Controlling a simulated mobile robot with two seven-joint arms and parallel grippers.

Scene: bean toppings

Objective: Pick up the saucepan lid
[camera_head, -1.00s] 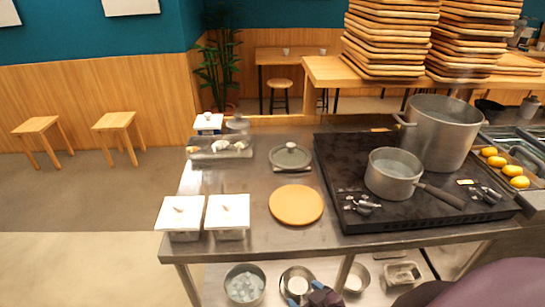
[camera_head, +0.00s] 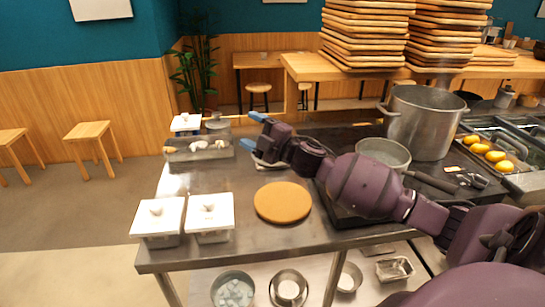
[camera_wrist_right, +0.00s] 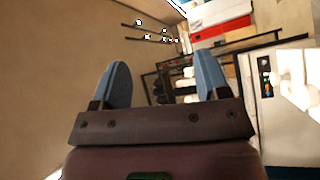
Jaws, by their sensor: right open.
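My right gripper (camera_head: 253,131) is open, its two blue fingertips pointing left above the back middle of the steel counter. It also shows in the right wrist view (camera_wrist_right: 163,80), with nothing between the fingers. The grey saucepan lid is almost wholly hidden behind the gripper and forearm in the head view; only a dark edge, perhaps of the lid or its rest, shows below the gripper. I cannot tell how far the gripper is from it. The saucepan (camera_head: 385,149) stands on the hob, partly covered by my right arm. My left gripper is not in view.
An orange-brown round board (camera_head: 283,202) lies in front of the gripper. Two white-lidded containers (camera_head: 158,217) (camera_head: 210,213) stand at the front left. A topping tray (camera_head: 198,150) is left of the fingertips. A large pot (camera_head: 420,120) stands on the black hob (camera_head: 345,135).

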